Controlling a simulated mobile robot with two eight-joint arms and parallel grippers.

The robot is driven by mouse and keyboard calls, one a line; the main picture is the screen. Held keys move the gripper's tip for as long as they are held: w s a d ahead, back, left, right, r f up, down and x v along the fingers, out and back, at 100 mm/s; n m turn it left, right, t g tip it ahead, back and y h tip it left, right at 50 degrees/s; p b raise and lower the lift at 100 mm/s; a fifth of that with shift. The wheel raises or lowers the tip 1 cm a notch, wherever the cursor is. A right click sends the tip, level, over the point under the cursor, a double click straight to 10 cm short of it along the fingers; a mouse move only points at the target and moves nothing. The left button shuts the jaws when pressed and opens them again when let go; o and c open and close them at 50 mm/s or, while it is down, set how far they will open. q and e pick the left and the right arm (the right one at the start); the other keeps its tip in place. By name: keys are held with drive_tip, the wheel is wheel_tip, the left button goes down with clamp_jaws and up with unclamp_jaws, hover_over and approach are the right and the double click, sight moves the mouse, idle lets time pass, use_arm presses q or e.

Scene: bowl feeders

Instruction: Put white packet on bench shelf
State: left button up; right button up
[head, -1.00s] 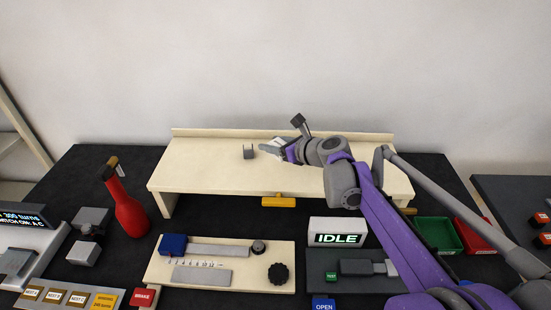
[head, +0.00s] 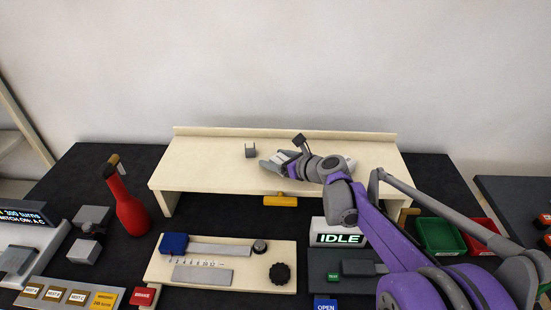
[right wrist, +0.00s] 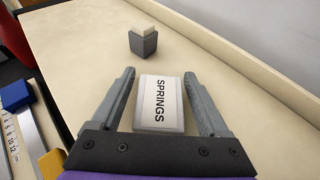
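The white packet (right wrist: 160,104), labelled SPRINGS, lies on the pale bench shelf (head: 200,172), as the right wrist view shows. My right gripper (right wrist: 160,75) has its fingers apart, one on each side of the packet, with a visible gap on both sides. In the head view my right gripper (head: 274,163) is low over the middle of the shelf and largely covers the packet. My left gripper is not in view.
A yellow handle (head: 281,199) sits at the shelf's front edge. A red bottle (head: 131,213) stands left of the shelf. The shelf's left part is clear.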

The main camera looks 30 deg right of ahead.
drive_tip(key=shift+o, duration=0.2)
drive_tip(key=shift+r, duration=0.1)
drive_tip(key=shift+s+r, duration=0.15)
drive_tip(key=shift+s, duration=0.05)
drive_tip(key=v, duration=1.1)
drive_tip(key=shift+s+d+p, duration=0.1)
drive_tip(key=shift+s+p, duration=0.2)
drive_tip(key=shift+p, duration=0.05)
